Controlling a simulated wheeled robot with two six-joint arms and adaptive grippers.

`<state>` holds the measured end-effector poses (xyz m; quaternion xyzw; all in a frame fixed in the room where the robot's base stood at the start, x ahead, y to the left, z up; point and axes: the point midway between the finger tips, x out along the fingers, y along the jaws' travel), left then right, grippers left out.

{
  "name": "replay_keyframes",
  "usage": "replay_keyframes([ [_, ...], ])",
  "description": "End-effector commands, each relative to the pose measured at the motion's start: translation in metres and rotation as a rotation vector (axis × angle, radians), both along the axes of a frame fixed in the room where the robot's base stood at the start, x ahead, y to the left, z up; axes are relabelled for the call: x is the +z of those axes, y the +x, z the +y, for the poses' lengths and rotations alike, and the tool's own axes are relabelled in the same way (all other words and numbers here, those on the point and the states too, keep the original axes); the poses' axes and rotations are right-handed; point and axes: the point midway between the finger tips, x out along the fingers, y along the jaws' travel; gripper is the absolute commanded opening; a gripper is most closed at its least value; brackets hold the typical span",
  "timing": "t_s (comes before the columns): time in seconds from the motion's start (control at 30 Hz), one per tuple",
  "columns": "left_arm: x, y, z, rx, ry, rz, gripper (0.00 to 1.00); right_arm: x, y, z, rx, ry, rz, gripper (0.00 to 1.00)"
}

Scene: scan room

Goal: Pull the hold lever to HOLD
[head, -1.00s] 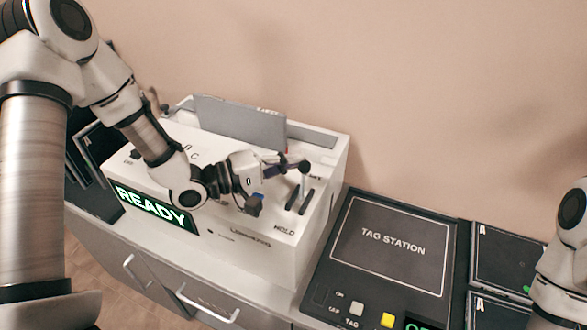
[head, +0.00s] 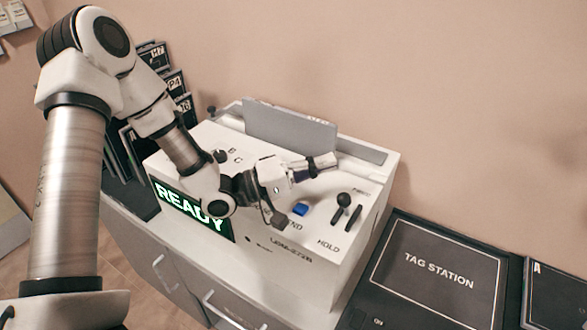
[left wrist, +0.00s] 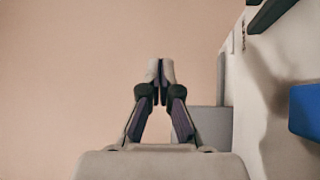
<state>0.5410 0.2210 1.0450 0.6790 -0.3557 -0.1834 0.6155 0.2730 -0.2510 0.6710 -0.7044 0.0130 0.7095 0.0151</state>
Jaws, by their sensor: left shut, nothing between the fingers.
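The hold lever (head: 343,199) is a black ball knob on the sloped top of the white console (head: 315,268). Its knob sits low over the slots, leaning toward the HOLD label (head: 328,246); its stem is mostly hidden. My left gripper (head: 326,162) is shut and empty above the console, behind and left of the knob, apart from it in the head view. The left wrist view shows its closed fingertips (left wrist: 161,72). A dark piece at that view's top right may be part of the lever; I cannot tell. My right gripper is not in view.
A blue button (head: 301,208) sits left of the lever; it also shows in the left wrist view (left wrist: 308,110). A green READY display (head: 190,208) is on the console front. A grey panel (head: 290,130) stands behind. The tag station (head: 437,270) lies right.

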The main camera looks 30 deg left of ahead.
Motion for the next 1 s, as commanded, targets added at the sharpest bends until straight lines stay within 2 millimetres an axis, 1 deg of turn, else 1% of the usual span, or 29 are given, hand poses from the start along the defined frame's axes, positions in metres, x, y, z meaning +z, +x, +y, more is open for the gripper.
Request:
replay_keyframes([
  [0.03, -0.004, -0.005, 0.009, 0.005, -0.007, -0.001, 0.0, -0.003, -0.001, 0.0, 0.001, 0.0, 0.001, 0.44],
  [0.2, -0.015, -0.025, 0.032, 0.005, -0.006, -0.002, 0.0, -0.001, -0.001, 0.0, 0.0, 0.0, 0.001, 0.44],
  [0.4, -0.025, -0.04, 0.048, 0.002, -0.003, -0.001, 0.0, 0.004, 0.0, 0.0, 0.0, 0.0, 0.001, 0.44],
  [0.57, -0.028, -0.044, 0.052, -0.001, 0.001, -0.002, 0.0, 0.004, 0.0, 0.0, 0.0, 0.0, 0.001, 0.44],
  [1.0, -0.028, -0.044, 0.051, -0.002, 0.002, -0.001, 0.0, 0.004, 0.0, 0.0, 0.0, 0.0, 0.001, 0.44],
])
